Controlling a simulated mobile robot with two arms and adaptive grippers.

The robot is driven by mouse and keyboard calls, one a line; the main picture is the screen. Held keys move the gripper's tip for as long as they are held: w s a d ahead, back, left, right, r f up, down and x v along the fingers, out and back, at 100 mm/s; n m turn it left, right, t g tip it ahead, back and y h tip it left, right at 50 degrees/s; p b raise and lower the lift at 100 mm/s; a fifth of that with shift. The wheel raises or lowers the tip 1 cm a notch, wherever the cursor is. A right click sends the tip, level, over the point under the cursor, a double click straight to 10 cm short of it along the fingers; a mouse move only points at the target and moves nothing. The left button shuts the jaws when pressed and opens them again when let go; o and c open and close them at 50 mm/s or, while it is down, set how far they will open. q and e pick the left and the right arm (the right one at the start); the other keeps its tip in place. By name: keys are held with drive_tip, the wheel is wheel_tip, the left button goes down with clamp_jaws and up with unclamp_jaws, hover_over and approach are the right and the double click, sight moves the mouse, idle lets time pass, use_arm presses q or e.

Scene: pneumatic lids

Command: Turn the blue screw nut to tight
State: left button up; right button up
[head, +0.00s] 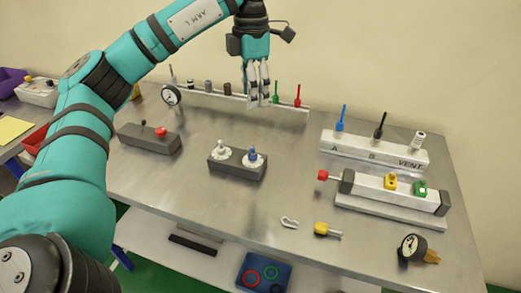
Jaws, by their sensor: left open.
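The blue screw nut (253,154) sits on a white round base on the right side of a dark grey block (237,169) in the middle of the table. A white or grey nut (225,148) stands on a like base to its left. My left gripper (258,101) points down, open and empty, above the rear rail, behind and above the blue nut and well apart from it. My right gripper is not in the head view.
The rear rail (205,97) carries several fittings. A grey block with a red knob (160,131) stands left. A gauge (411,246), a yellow fitting (322,228) and a clip (289,222) lie in front.

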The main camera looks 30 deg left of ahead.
sight(252, 149)
use_arm(q)
drive_tip(key=f, duration=1)
drive_tip(key=f+p, duration=0.1)
drive_tip(key=f, duration=0.4)
drive_tip(key=shift+s+f, duration=0.15)
drive_tip(key=shift+s, duration=0.25)
drive_tip(key=shift+f, duration=0.6)
clamp_jaws()
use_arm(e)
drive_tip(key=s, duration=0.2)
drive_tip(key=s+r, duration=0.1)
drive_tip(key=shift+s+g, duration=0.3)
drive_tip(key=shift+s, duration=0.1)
